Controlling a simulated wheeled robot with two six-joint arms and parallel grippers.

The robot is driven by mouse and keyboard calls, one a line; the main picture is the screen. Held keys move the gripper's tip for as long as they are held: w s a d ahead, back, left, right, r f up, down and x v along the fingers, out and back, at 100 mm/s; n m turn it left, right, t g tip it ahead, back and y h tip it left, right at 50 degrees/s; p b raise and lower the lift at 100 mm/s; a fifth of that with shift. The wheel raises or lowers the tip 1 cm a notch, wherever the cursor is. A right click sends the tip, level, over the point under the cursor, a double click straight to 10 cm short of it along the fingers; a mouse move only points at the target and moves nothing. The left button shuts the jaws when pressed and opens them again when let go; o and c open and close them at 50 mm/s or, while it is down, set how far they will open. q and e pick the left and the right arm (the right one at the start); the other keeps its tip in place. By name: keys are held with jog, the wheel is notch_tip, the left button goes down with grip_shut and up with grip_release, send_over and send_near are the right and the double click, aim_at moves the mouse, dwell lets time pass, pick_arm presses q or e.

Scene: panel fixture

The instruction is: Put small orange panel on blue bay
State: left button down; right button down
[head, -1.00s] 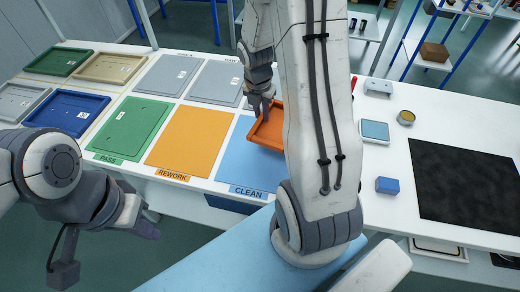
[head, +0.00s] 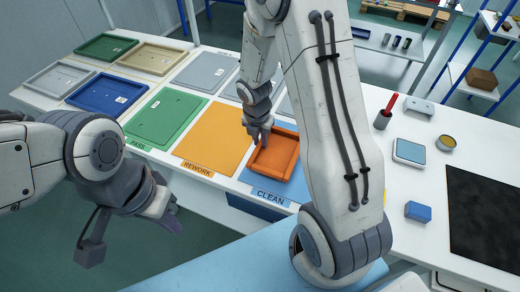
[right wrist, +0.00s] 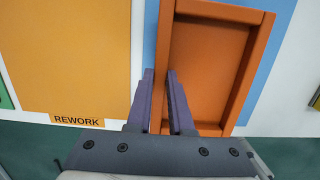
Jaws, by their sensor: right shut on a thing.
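The small orange panel (head: 280,157), a shallow tray with raised rims, is over the blue bay (head: 262,186) marked CLEAN in the head view. Blue shows along both sides of the panel (right wrist: 205,65) in the right wrist view. I cannot tell whether it rests flat on the bay or is just above it. My right gripper (head: 261,138) is shut on the panel's left rim, with one finger on each side of it in the right wrist view (right wrist: 160,76). My left gripper (head: 168,212) hangs in front of the table's edge, away from the panel; its jaw opening is unclear.
The orange REWORK bay (head: 213,138) and a green panel (head: 163,117) by the PASS label lie left of the blue bay. Several other panels lie behind them. A blue block (head: 418,211), a small scale (head: 409,151) and a dark mat (head: 485,210) are at the right.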

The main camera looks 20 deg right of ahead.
jog(key=shift+f+b, duration=0.7)
jog(key=shift+f, duration=1.25)
jog(key=shift+f, duration=0.15)
jog(key=c, duration=0.8)
grip_release()
